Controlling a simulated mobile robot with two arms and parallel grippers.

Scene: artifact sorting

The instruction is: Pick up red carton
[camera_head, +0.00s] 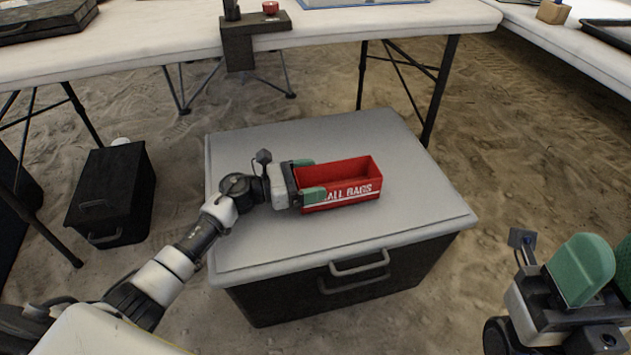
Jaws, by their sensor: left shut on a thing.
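The red carton (350,189) is an open-topped box with white lettering, partly readable as "ALL BAGS". It is on or just above the grey lid (400,227) of a large dark case; I cannot tell if it touches the lid. My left gripper (309,182) is shut on the carton's left end, with green fingertips on the near and far sides. The gripper hides part of that end and some lettering. My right gripper (590,270) is at the lower right edge, away from the carton, its green fingers partly cut off by the frame.
A long white table (160,50) with folding legs stands behind the case. A smaller black case (113,195) stands on the sand at the left. Another white table (590,50) is at the upper right. The lid around the carton is clear.

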